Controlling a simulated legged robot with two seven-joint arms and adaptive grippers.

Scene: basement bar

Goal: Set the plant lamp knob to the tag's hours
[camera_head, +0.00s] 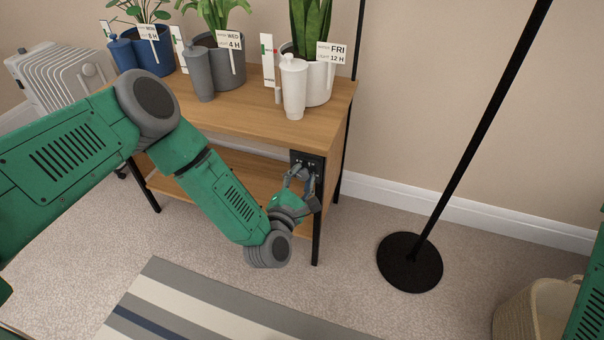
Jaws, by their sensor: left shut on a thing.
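The plant lamp timer panel (308,160) is a small black box on the right end of the wooden shelf unit. My left gripper (303,174) is at its front, shut on the knob, which the fingers mostly hide. I cannot read the knob's setting. Three tags stand in the pots: the blue pot's tag (148,32) seems to read 8 H, the grey pot's tag (230,40) reads WED, 4 H, and the white pot's tag (331,53) reads FRI, 12 H. My right gripper is not in view; only part of my right arm shows at the right edge.
Blue (121,53), grey (198,73) and white (293,88) bottles stand before the pots on the shelf top (240,115). A black lamp stand base (409,262) is right of the shelf. A basket (530,310), radiator (60,78) and striped rug (190,305) are nearby.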

